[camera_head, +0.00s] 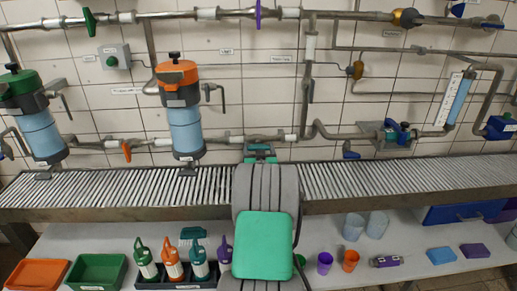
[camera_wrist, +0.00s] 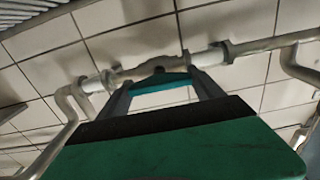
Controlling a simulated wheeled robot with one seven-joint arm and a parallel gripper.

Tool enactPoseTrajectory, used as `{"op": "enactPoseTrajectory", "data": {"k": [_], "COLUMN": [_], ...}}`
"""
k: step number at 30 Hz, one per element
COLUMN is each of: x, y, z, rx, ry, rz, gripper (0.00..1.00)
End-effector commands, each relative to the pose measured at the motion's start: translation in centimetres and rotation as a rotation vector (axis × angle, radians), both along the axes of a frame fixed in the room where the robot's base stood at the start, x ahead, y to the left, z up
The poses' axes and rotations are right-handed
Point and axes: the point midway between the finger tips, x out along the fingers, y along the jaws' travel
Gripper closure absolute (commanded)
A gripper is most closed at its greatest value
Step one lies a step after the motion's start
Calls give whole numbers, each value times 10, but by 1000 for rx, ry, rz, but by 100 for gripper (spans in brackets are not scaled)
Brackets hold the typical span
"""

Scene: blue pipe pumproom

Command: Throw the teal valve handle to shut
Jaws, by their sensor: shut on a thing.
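The teal valve handle (camera_wrist: 160,85) lies between the two grey fingers of my gripper (camera_wrist: 160,80) in the wrist view, just in front of a grey pipe valve (camera_wrist: 152,68). My gripper is shut on the handle, one finger on each side. In the head view my gripper (camera_head: 260,153) reaches over the slatted rack to the lower pipe, and a little teal shows there. My arm and fingers hide much of the handle, and its exact angle to the pipe is hard to tell.
An orange-topped canister (camera_head: 185,112) stands left of my gripper. An orange handle (camera_head: 126,151) and a blue handle (camera_head: 351,154) hang from the lower pipe. The slatted rack (camera_head: 390,178) runs below. Bottles (camera_head: 172,262) and cups (camera_head: 354,227) stand on the lower shelf.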

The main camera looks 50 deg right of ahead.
Motion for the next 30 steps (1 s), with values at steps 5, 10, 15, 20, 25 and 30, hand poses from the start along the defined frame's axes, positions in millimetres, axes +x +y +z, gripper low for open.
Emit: {"op": "enactPoseTrajectory", "data": {"k": [5, 10, 15, 20, 25, 30], "x": [0, 0, -1, -1, -2, -2], "y": [0, -1, -1, -1, -2, -2], "z": [-2, -3, -5, -5, -5, -4], "rx": [30, 90, 181, 281, 387, 493], "ry": [-34, -104, -207, -320, -441, -563], "rz": [-1, 0, 0, -1, -1, -1], "gripper": [64, 64, 64, 64, 64, 64]}}
